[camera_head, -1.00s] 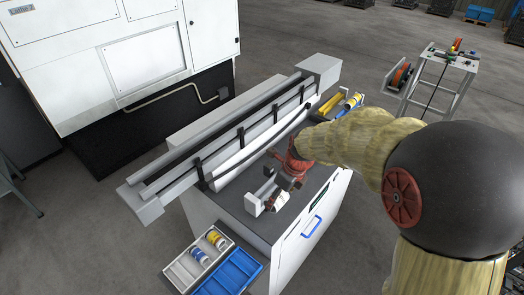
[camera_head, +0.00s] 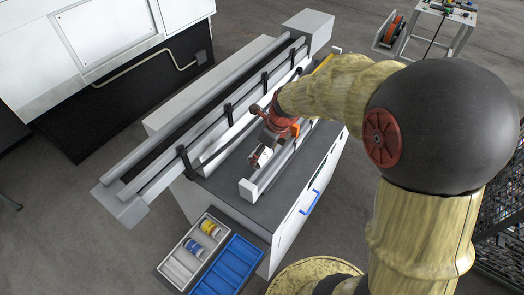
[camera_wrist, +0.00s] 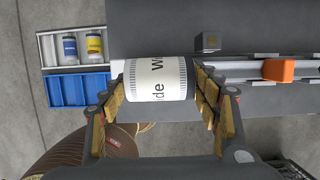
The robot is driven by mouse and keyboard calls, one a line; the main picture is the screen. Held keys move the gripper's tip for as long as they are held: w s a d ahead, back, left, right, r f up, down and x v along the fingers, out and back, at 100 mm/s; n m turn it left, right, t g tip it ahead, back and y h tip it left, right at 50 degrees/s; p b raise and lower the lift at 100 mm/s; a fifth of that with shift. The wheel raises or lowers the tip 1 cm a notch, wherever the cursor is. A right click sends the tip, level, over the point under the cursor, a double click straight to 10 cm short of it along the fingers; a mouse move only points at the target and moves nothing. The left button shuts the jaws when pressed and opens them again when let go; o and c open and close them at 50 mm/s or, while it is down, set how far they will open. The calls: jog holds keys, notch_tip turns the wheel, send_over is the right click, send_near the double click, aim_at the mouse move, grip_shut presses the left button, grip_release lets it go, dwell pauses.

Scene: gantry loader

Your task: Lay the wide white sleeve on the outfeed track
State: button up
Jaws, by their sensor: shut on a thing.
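The wide white sleeve (camera_wrist: 155,80) sits between the fingers of my gripper (camera_wrist: 158,88) in the wrist view, with dark lettering including "de" on its side and ribbed ends. My gripper is shut on it. In the head view my gripper (camera_head: 262,155) points down over the dark bench top with the white sleeve (camera_head: 260,157) at its tip, partly hidden. It is behind the low light-grey track (camera_head: 262,180) along the bench's front side. An orange block (camera_wrist: 278,70) sits on a track at the right of the wrist view. I cannot tell whether the sleeve touches anything below.
A long gantry rail (camera_head: 150,165) runs along the bench behind my gripper. A grey tray (camera_head: 180,267) with a blue-labelled and a yellow-labelled sleeve stands at the bench's left end, beside an empty blue tray (camera_head: 228,268). A small grey block (camera_wrist: 208,42) shows in the wrist view.

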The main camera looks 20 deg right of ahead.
notch_tip(320, 180, down, 4)
jog(key=b, duration=0.3)
jog(key=shift+f, duration=0.1)
jog(key=shift+f+b, duration=0.75)
jog(key=shift+f, duration=0.95)
jog(key=o, duration=1.6)
jog(key=shift+o, duration=0.2)
jog(key=shift+d+r, duration=0.15)
jog(key=shift+r, duration=0.4)
jog(key=v, duration=1)
jog(key=shift+s+r, duration=0.2)
jog(key=shift+r, duration=0.05)
notch_tip(320, 180, up, 6)
jog(key=p, duration=0.5)
jog(key=shift+r+p, duration=0.15)
jog(key=shift+p, duration=0.2)
